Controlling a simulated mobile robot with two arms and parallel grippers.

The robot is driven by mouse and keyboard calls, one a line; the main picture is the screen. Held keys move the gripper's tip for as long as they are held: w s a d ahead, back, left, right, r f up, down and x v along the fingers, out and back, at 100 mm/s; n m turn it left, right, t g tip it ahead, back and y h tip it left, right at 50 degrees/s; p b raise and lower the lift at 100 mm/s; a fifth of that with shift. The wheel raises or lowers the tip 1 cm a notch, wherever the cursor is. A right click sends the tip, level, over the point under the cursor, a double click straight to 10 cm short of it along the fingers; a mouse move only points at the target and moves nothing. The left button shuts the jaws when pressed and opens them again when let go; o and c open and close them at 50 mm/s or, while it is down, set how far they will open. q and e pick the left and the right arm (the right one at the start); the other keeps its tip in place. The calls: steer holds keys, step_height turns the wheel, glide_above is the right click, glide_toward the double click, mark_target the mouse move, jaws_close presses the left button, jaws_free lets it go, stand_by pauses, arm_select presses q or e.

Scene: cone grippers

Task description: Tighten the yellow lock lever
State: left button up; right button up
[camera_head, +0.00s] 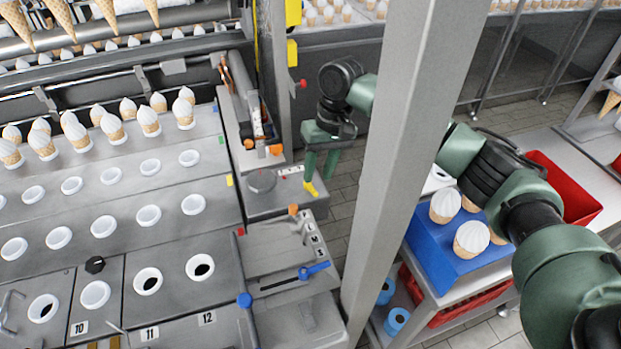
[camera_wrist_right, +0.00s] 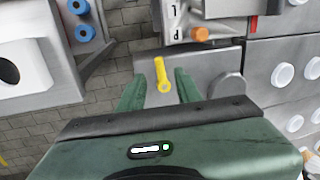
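The yellow lock lever (camera_head: 312,189) sits at the right end of a small grey panel beside the cone machine. In the right wrist view the lever (camera_wrist_right: 161,74) points away from me, with its round end nearest. My right gripper (camera_head: 319,178) reaches down over the lever from behind the grey post. In the right wrist view its two green fingers (camera_wrist_right: 159,78) stand apart, one on each side of the lever, with a gap to both. The gripper is open and holds nothing. My left gripper is not in view.
A grey upright post (camera_head: 400,150) stands in front of my right arm. An orange knob (camera_head: 293,210) and a blue-handled slider (camera_head: 314,270) are near the lever. A round metal disc (camera_head: 262,181) lies left of it. A blue cone tray (camera_head: 440,245) is at right.

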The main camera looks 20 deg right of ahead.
mark_target(314, 189)
steer(key=f, duration=0.3)
steer(key=shift+a+f+p, duration=0.3)
steer(key=shift+a+f, duration=0.15)
steer(key=shift+f, duration=0.35)
steer(key=c, duration=0.7)
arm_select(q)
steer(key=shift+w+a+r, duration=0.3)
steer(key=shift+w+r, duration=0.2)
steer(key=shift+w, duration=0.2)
arm_select(e)
jaws_close()
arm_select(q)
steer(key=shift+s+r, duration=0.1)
